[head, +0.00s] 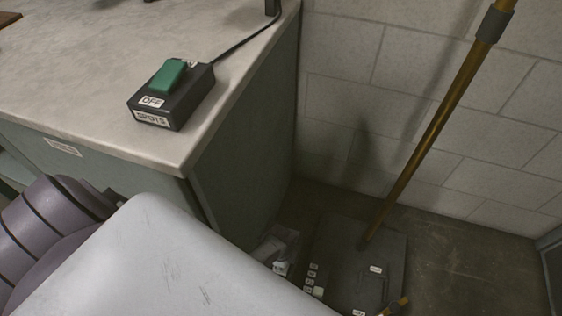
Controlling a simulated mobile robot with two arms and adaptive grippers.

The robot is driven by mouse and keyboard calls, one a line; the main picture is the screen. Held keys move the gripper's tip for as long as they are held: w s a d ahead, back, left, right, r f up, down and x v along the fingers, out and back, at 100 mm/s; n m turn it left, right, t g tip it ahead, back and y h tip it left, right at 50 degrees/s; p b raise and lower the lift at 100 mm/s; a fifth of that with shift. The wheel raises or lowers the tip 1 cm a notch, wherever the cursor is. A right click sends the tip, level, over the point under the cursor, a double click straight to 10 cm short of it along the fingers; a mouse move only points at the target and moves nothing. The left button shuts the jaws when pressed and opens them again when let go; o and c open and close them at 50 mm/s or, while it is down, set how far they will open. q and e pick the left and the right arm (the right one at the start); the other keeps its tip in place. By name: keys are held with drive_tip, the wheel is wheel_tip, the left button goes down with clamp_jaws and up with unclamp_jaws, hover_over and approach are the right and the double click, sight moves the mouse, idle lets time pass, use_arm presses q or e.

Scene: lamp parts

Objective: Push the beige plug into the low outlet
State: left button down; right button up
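I cannot pick out the beige plug for sure. A small pale piece (318,292) shows low down, at the foot of a dark strip with several light marks (312,272); it is too small and too partly covered to name. No outlet can be clearly told in this view. A grey, partly hidden shape (277,243) sits low beside the cabinet, and I cannot tell what it is. My own pale and purple-grey body parts fill the lower left and cover part of the floor. I cannot make out either gripper's fingers.
A cabinet with a pale worktop (100,75) stands at left, bearing a black switch box (190,108) with a green rocker marked OFF and SPOTS. A brass pole (430,135) rises from a dark plate (345,245) on the floor. Bare floor (455,262) lies right of it, before the block wall.

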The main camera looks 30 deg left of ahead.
use_arm(q)
drive_tip(key=shift+f, duration=0.35)
idle(0.7)
drive_tip(key=c, duration=0.9)
unclamp_jaws()
wheel_tip(320, 180, up, 12)
